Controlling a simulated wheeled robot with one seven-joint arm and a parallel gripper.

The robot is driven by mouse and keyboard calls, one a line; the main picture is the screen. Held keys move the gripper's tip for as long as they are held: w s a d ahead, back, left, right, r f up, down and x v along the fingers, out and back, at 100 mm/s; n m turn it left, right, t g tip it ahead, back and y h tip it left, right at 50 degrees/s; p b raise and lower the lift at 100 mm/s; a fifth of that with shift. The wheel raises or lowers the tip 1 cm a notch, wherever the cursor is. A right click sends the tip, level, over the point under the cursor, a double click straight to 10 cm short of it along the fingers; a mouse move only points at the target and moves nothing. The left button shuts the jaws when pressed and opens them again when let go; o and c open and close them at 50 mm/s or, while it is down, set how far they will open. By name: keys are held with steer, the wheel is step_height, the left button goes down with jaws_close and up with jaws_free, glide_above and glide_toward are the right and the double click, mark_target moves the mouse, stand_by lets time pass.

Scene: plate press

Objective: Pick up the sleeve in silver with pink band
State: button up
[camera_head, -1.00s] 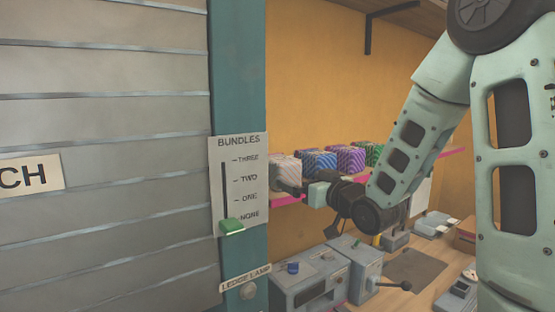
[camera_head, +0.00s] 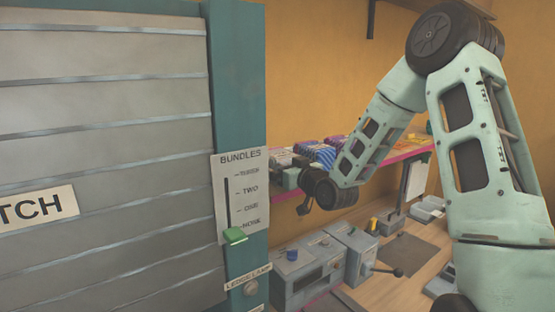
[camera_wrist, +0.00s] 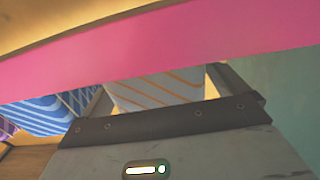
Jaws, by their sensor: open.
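A pale silver striped package (camera_head: 280,158) stands at the left end of the pink-edged shelf in the head view, partly hidden by the teal post and my gripper. In the wrist view a pale package (camera_wrist: 160,92) with orange stripes shows between my fingers. I cannot make out a pink band on it. My gripper (camera_head: 284,176) is open at the shelf's front edge, close to this package; the wrist view shows its fingers (camera_wrist: 160,84) on either side. Contact cannot be told.
Blue (camera_head: 322,154) and purple (camera_head: 309,147) striped packages stand just right of the pale one; more are behind my arm. The shelf's pink edge (camera_wrist: 160,50) crosses the wrist view. A grey machine (camera_head: 310,268) with a lever is below. The teal post (camera_head: 237,100) carries a BUNDLES slider.

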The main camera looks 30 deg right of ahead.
steer(key=shift+w, duration=0.3)
steer(key=c, duration=1.2)
steer(key=shift+c, duration=0.2)
steer(key=shift+r, duration=0.15)
step_height(320, 180, up, 10)
steer(key=b, duration=0.3)
